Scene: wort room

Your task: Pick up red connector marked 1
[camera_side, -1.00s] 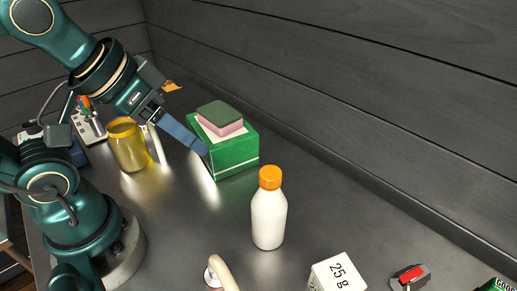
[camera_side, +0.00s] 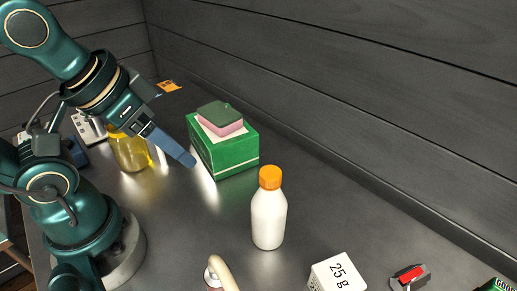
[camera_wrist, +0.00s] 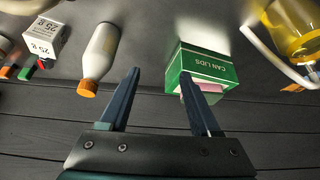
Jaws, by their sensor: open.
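A small grey-and-black piece with a red top (camera_side: 410,274) lies on the bench at the lower right of the side view. It looks like the red connector, but no mark 1 is readable. A small red-and-black piece (camera_wrist: 42,65) shows at the far left of the wrist view, beside the 25 g box. My gripper (camera_side: 190,159) is in front of the green box in the side view, far from the red piece. In the wrist view my gripper (camera_wrist: 160,73) is open, with nothing between its two blue fingers.
The green box (camera_side: 230,155) carries a pink and green sponge (camera_side: 222,124). A white bottle with orange cap (camera_side: 268,215) and a white 25 g box (camera_side: 335,275) stand between my gripper and the red piece. A yellow jar (camera_side: 128,155) stands behind left.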

